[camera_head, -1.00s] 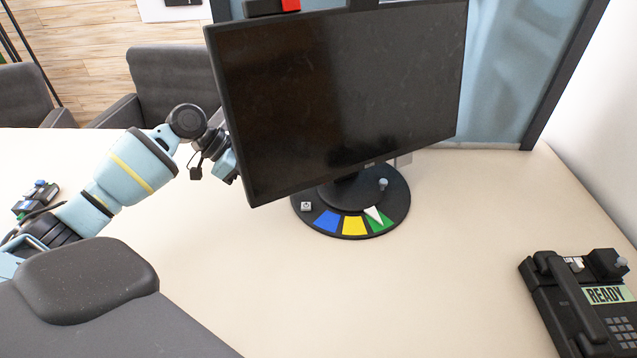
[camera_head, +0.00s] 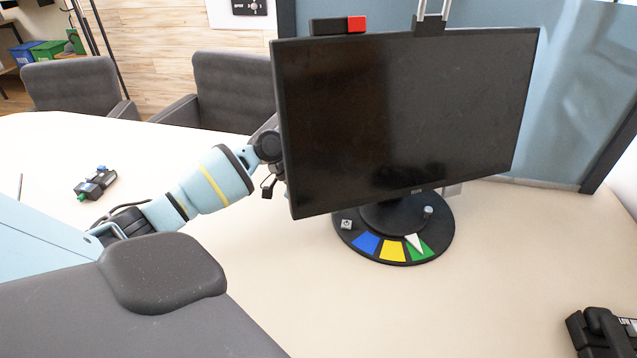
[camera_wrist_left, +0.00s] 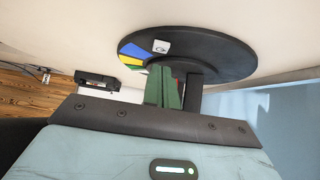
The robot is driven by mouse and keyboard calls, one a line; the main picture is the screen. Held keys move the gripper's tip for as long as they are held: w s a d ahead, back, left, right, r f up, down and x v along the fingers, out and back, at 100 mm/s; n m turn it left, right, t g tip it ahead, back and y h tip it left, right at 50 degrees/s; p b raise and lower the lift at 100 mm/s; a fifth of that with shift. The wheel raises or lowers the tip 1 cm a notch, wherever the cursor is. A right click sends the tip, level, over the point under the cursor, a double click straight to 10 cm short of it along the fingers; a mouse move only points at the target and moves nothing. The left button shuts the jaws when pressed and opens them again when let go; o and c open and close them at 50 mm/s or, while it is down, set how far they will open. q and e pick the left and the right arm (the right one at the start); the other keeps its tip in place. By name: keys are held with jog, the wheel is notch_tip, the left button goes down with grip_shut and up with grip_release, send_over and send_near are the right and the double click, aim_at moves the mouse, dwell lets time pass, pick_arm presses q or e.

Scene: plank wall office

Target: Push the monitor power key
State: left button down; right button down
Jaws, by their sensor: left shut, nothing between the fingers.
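A black monitor (camera_head: 400,115) stands on a round black base (camera_head: 442,222). The base carries blue, yellow and green segments with a white pointer on the green one. A small light square key (camera_head: 346,225) sits on the base's left side. It also shows in the left wrist view (camera_wrist_left: 160,46), with a dark mark on it. I cannot tell for sure that it is the power key. My left arm reaches behind the monitor's left edge, which hides the gripper in the head view. In the wrist view my left gripper (camera_wrist_left: 163,78) is shut and empty, its green fingers near the base.
A black desk phone (camera_head: 595,335) is at the lower right. A small dark device (camera_head: 95,184) lies at the left. A black block with a red end (camera_head: 340,25) sits on the monitor's top edge. The desk in front of the base is clear.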

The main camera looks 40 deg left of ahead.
aim_at(346, 225)
pick_arm(q)
jog(key=shift+x, duration=2.15)
